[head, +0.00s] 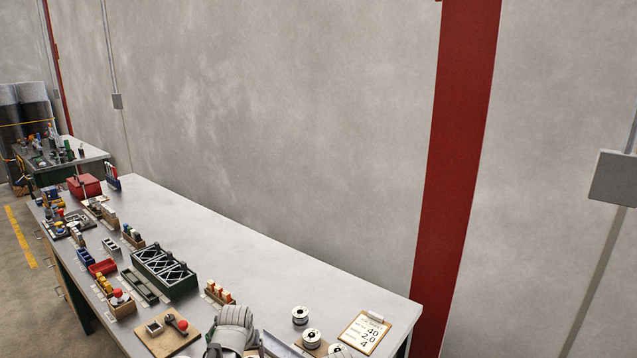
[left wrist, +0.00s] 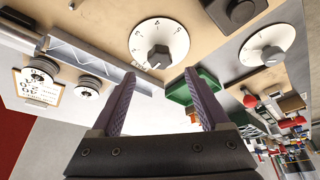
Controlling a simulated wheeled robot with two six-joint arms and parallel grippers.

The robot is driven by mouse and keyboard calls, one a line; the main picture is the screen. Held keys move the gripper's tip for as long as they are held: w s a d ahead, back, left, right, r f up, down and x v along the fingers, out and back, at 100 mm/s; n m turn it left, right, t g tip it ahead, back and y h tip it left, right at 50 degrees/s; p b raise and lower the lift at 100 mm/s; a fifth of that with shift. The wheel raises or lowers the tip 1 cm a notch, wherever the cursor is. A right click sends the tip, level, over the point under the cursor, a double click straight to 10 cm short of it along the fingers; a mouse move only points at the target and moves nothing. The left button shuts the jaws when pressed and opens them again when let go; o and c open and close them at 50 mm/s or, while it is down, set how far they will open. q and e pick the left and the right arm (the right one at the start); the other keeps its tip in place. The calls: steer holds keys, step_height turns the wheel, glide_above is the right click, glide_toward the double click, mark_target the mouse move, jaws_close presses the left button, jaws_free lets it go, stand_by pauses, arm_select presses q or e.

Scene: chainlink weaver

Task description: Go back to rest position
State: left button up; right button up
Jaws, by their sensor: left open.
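My left gripper (left wrist: 158,85) shows in the left wrist view with its two purple fingers spread apart and nothing between them. Beyond the fingertips is a beige panel with a white numbered dial (left wrist: 158,42) and a second white dial (left wrist: 267,44) to its right. I cannot tell the exact gap between the fingers and the panel. In the head view a grey rounded part of my arm shows at the bottom edge, and the gripper's fingers cannot be made out there. My right gripper is in neither view.
A long grey workbench (head: 260,260) runs along the wall. It holds a green crate (head: 164,271), a wooden board with a red knob (head: 168,334), white spools (head: 300,315) and a clipboard (head: 366,333). The bench's back strip is clear.

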arm_select(q)
steer(key=b+x, duration=0.6)
steer(key=x, duration=0.1)
steer(key=shift+f, duration=0.3)
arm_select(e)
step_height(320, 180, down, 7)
arm_select(q)
steer(key=shift+r+m+p, duration=0.3)
steer(key=m+h, duration=0.1)
steer(key=m, duration=0.1)
steer(key=m+h, duration=0.1)
steer(key=m, duration=0.1)
steer(key=shift+a+m, duration=0.2)
steer(key=shift+m, duration=0.1)
steer(key=m+g+h, duration=0.1)
steer(key=m, duration=0.3)
steer(key=shift+w+a+r, duration=0.1)
steer(key=p+v, duration=0.3)
steer(key=v, duration=0.1)
steer(key=shift+p, duration=0.4)
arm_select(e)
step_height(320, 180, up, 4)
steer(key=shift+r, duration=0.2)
